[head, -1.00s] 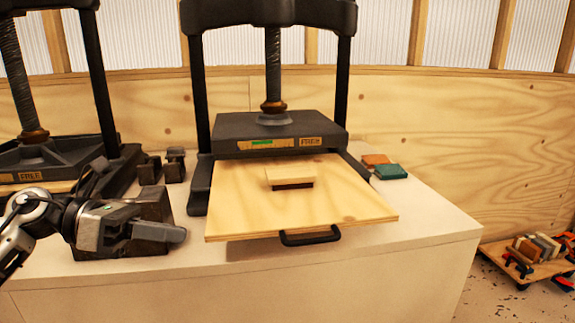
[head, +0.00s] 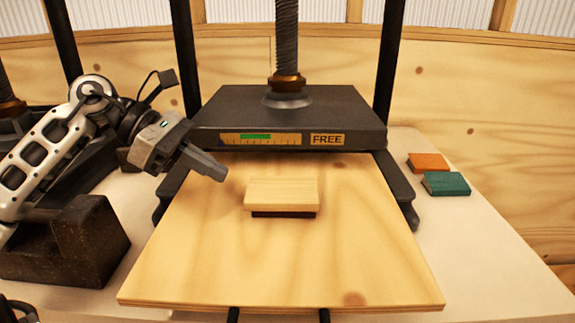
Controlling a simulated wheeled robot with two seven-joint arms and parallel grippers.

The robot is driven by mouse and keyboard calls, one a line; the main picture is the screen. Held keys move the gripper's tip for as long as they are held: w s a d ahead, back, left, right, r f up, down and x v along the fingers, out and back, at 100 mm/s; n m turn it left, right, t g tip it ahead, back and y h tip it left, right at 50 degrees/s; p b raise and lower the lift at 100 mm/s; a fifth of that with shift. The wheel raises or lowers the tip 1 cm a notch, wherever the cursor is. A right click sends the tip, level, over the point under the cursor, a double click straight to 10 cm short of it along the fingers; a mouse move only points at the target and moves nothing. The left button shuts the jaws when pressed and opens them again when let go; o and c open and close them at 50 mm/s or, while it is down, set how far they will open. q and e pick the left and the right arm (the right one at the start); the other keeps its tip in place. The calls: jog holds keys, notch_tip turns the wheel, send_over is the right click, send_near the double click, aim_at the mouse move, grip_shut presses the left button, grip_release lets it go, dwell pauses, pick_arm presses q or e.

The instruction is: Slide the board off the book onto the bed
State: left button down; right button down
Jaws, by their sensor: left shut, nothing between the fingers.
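A pale wooden board (head: 281,192) lies flat on top of a dark book (head: 284,214), whose front edge shows beneath it. Both rest near the middle of the large plywood bed (head: 360,270), in front of the press plate. My left gripper (head: 222,175) is shut and empty. It hangs just left of and slightly behind the board, apart from it, with its fingertips pointing down to the right over the bed. My right gripper is not in view.
The press's dark plate (head: 290,112), with a green gauge and a "FREE" label, is raised behind the board. Orange (head: 429,162) and teal (head: 446,184) books lie on the white table at right. A dark metal block (head: 70,245) stands at left. The bed's front half is clear.

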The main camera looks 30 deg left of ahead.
pick_arm(q)
jog(key=p, duration=0.3)
send_near(291, 191)
jog(key=x, duration=0.3)
jog(key=shift+w+d, duration=0.2)
jog(key=shift+d, duration=0.05)
jog(key=shift+w+d+p, duration=0.35)
jog(key=shift+w+d, duration=0.05)
jog(key=shift+d, duration=0.05)
jog(key=shift+w+d+p, duration=0.35)
jog(key=shift+d+p, duration=0.2)
jog(key=shift+d, duration=0.15)
jog(key=shift+f, duration=0.9)
jog(key=shift+f+b, duration=0.1)
jog(key=shift+b, duration=0.3)
jog(key=shift+s+f, duration=0.1)
jog(key=shift+f, duration=0.05)
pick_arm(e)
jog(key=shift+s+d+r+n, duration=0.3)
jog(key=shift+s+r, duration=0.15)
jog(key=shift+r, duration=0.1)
